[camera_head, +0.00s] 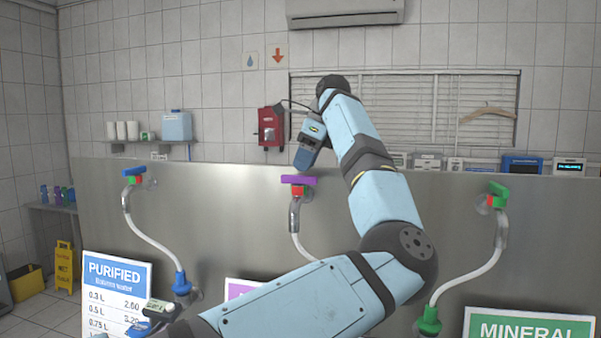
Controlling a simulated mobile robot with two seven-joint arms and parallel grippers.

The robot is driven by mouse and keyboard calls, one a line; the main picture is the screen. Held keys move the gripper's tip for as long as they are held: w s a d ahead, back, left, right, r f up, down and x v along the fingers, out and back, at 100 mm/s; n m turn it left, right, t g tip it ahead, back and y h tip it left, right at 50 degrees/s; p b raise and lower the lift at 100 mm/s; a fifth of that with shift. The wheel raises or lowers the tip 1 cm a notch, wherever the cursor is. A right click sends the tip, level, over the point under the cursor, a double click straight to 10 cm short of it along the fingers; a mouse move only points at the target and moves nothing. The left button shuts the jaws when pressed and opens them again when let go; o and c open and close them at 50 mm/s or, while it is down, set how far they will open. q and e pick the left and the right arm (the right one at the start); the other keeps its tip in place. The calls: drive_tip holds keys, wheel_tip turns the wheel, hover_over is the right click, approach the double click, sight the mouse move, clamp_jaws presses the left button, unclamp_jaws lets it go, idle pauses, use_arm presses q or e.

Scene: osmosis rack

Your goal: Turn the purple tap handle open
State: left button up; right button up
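The purple tap handle (298,179) is a flat bar on top of the middle tap, on the steel panel. It lies roughly level across the picture, with a red piece under it. My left gripper (304,160) points down from above, with its blue tip just over the handle. I cannot tell whether it touches the handle, or whether its fingers are apart. My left arm crosses the middle of the view and hides part of the panel and the hose below the purple tap. My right gripper does not show.
A blue-handled tap (135,171) stands left and a green-handled tap (498,190) right, each with a white hose. A PURIFIED price sign (117,283) and a MINERAL sign (530,325) are low in front. A red box (270,128) hangs on the wall behind.

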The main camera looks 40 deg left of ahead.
sight(299, 181)
use_arm(q)
drive_tip(key=shift+x, duration=1.1)
drive_tip(key=shift+a+f, duration=0.15)
drive_tip(key=shift+f, duration=0.4)
drive_tip(key=shift+s, duration=0.1)
clamp_jaws()
